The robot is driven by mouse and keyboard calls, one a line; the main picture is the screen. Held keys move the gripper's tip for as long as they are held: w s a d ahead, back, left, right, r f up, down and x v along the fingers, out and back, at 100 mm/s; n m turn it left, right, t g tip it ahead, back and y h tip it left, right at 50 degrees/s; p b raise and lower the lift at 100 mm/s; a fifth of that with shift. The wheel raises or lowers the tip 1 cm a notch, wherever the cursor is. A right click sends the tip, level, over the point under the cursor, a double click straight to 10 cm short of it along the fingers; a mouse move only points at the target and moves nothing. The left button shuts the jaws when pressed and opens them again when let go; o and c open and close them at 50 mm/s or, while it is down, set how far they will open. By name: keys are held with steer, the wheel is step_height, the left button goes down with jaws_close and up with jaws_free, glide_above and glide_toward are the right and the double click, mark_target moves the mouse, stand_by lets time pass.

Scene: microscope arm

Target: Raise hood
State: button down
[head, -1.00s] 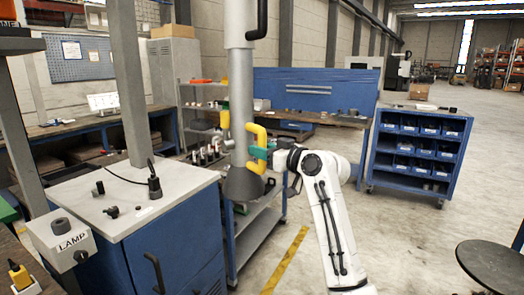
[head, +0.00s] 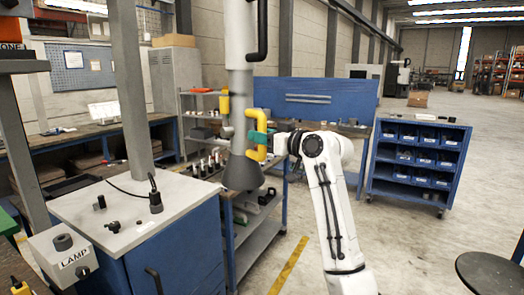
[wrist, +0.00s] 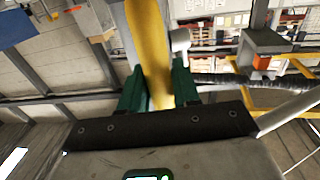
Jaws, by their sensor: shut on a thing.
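The hood (head: 242,174) is a dark grey cone at the lower end of a vertical grey tube (head: 240,105), hanging in the middle of the head view. A yellow bracket-shaped handle (head: 262,120) sits on the right side of the tube. My gripper (head: 258,138), with green fingers, is shut on this handle from the right. In the wrist view the yellow handle (wrist: 148,45) runs up between the two green fingers (wrist: 160,90). The gripper hides the handle's middle part.
A blue cabinet with a grey top (head: 130,212) stands left of the hood, and a grey post rises from it. A shelf cart (head: 265,225) stands behind the hood. The floor at right is open, with a stool (head: 490,272).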

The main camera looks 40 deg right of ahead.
mark_target(265, 113)
step_height(265, 113, up, 6)
steer(key=shift+r+p, duration=0.1)
steer(key=shift+p, duration=0.65)
steer(key=shift+r, duration=0.1)
steer(key=c, duration=1)
jaws_free()
steer(key=shift+c, duration=0.2)
steer(key=shift+o, duration=0.4)
steer(key=shift+f, duration=0.2)
steer(key=shift+s+d+f, duration=0.1)
steer(key=shift+s+f, duration=0.05)
steer(key=shift+s, duration=0.3)
steer(key=s+d+b, duration=0.1)
steer(key=s+b, duration=0.2)
steer(key=s, duration=0.6)
steer(key=shift+s, duration=0.4)
